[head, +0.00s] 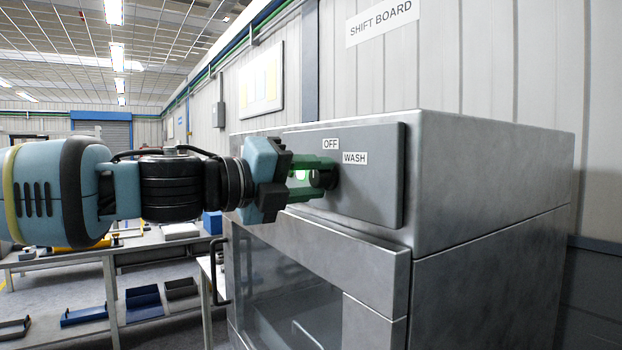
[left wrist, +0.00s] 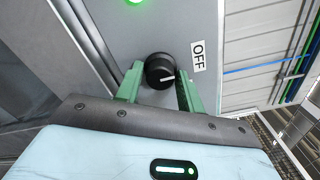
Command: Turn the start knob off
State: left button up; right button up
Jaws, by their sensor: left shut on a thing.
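The start knob (left wrist: 160,70) is round and black with a white pointer line. In the left wrist view the line points right, roughly to the side of the OFF label (left wrist: 198,56). My left gripper (head: 325,175) reaches the machine's grey panel (head: 375,190) from the left, its green fingers shut on the knob (head: 322,180), one on each side. In the head view the OFF label (head: 330,144) is above the knob and the WASH label (head: 355,158) is up and to the right. WASH is not visible in the left wrist view. My right gripper is not in view.
A lit green light (left wrist: 136,2) is on the panel beside the knob. Below the panel is the machine's glazed front door (head: 290,290) with a dark handle (head: 216,270). Benches with trays (head: 143,297) stand behind at the left.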

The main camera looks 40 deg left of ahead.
pick_arm(q)
jog(key=o, duration=0.8)
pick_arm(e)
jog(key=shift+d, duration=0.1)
pick_arm(q)
jog(key=shift+s+a+r, duration=0.15)
jog(key=shift+s, duration=0.25)
jog(key=p+v, duration=0.3)
jog(key=v, duration=0.4)
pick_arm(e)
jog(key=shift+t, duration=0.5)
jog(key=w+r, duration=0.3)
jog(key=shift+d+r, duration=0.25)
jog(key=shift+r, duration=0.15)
pick_arm(q)
jog(key=shift+f, duration=0.2)
jog(key=shift+w, duration=0.1)
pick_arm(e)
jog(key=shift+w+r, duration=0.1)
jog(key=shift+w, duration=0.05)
